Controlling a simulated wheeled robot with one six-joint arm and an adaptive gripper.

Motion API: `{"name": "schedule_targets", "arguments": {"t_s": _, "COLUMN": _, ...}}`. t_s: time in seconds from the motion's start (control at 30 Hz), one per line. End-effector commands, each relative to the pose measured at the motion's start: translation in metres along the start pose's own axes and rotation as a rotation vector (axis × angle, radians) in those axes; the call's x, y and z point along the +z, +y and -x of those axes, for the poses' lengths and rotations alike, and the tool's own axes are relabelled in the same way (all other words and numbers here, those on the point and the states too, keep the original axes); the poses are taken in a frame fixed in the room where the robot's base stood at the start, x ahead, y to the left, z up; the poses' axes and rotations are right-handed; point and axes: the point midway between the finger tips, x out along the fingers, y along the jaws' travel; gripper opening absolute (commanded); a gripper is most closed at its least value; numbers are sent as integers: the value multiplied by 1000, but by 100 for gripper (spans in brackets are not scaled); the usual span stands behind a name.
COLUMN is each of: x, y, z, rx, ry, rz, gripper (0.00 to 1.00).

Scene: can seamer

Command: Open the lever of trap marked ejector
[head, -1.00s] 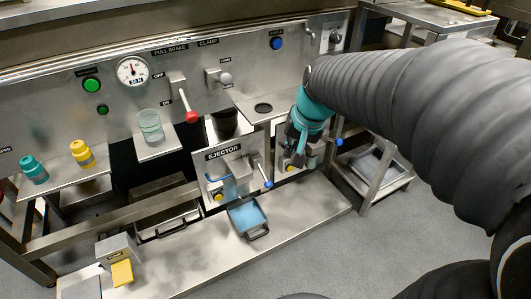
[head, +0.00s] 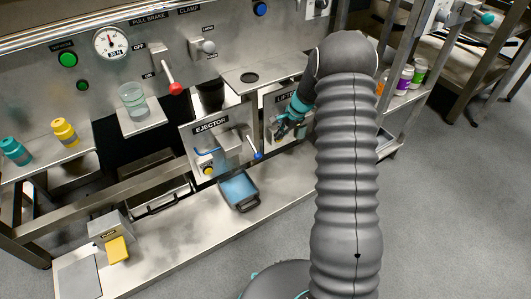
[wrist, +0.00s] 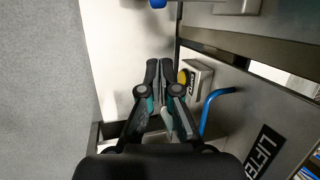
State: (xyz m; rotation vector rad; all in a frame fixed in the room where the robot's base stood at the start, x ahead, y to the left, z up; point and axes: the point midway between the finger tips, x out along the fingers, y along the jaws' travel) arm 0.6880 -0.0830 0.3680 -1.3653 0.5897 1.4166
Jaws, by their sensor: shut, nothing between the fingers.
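The trap panel marked EJECTOR (head: 211,126) is in the middle of the head view. Its lever, with a blue ball knob (head: 257,156), sticks out at the panel's right side. A curved blue handle (head: 207,151) and a yellow knob (head: 208,171) are also on this panel. My gripper (head: 281,132) is to the right of that lever, in front of the neighbouring LIFTER panel (head: 285,98), and not on the ejector lever. In the wrist view my gripper (wrist: 160,65) is shut and empty, near the LIFTER label (wrist: 263,150).
A blue tray (head: 239,188) sits on the steel ledge below the ejector panel. A red-tipped lever (head: 175,88) and a shelf with a glass cup (head: 132,97) are above left. In the wrist view a blue ball (wrist: 157,3) shows at the top edge. Open floor is at right.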

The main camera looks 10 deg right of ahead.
Motion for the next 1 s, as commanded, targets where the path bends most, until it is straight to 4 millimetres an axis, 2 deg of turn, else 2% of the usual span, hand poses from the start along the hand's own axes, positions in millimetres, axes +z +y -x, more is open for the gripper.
{"name": "schedule_targets", "arguments": {"t_s": 0.03, "x": -6, "y": 2, "z": -10, "rx": 2, "ry": -5, "rz": -20, "gripper": 0}}
{"name": "schedule_targets", "arguments": {"t_s": 0.17, "x": -13, "y": 4, "z": -22, "rx": 0, "ry": -11, "rz": -50, "gripper": 0}}
{"name": "schedule_targets", "arguments": {"t_s": 0.53, "x": -14, "y": 5, "z": -24, "rx": 0, "ry": -12, "rz": -55, "gripper": 0}}
{"name": "schedule_targets", "arguments": {"t_s": 0.67, "x": -14, "y": 5, "z": -31, "rx": 1, "ry": -13, "rz": -55, "gripper": 0}}
{"name": "schedule_targets", "arguments": {"t_s": 0.77, "x": -13, "y": 6, "z": -42, "rx": 2, "ry": -14, "rz": -55, "gripper": 0}}
{"name": "schedule_targets", "arguments": {"t_s": 1.0, "x": -13, "y": 6, "z": -85, "rx": 3, "ry": -13, "rz": -54, "gripper": 0}}
